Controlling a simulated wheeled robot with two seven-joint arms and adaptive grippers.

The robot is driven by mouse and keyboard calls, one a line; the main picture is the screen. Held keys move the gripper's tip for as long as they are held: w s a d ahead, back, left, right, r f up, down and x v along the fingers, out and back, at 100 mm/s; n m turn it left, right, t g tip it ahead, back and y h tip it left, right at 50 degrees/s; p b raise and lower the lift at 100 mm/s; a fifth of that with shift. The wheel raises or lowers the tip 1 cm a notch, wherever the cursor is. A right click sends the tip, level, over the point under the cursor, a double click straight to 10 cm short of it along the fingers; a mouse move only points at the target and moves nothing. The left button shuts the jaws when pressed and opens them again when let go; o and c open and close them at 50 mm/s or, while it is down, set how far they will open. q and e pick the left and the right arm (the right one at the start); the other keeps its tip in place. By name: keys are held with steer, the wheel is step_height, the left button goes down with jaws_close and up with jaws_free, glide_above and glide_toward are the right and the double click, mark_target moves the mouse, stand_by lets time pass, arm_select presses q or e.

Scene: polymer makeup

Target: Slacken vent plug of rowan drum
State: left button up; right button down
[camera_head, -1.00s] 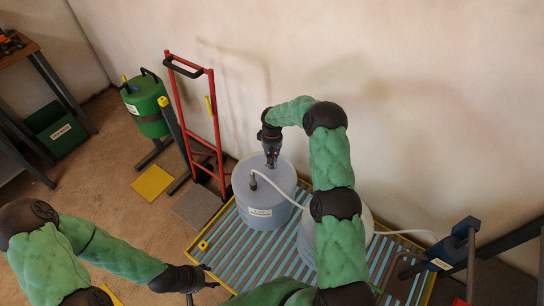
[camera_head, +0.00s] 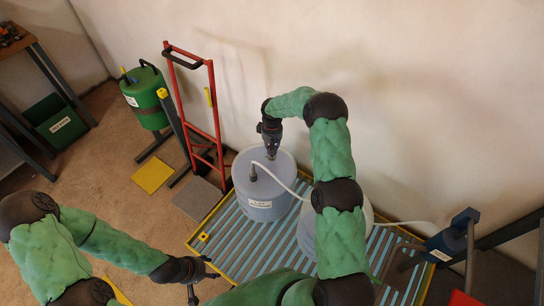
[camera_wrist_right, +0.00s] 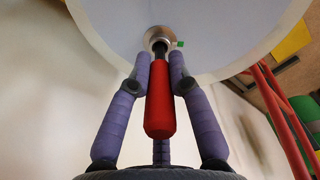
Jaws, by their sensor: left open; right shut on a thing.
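A pale blue-grey drum (camera_head: 262,207) with a white label stands on the slatted platform; I cannot read the label. My right gripper (camera_head: 270,152) points down over the back of its lid. In the right wrist view, my right gripper (camera_wrist_right: 163,75) is shut on a red-handled tool (camera_wrist_right: 160,105). The tool's far end meets a round metal plug (camera_wrist_right: 158,38) on the drum's lid (camera_wrist_right: 110,25), with a small green mark beside it. I cannot tell whether the plug has turned. My left gripper (camera_head: 204,281) is open and empty, low near the platform's front left edge.
A white hose (camera_head: 285,187) runs from a lid fitting (camera_head: 253,174) behind my right arm. A second pale drum (camera_head: 306,236) is partly hidden by that arm. The yellow-edged platform (camera_head: 245,262), red hand truck (camera_head: 190,110), green drum (camera_head: 146,98) and blue device (camera_head: 447,245) stand around.

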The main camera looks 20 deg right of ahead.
steer(key=shift+s+f+n, duration=0.15)
steer(key=shift+f+n, duration=0.05)
steer(key=shift+n, duration=0.6)
steer(key=shift+a+n, duration=0.1)
steer(key=shift+n, duration=1.2)
steer(key=shift+s, duration=0.1)
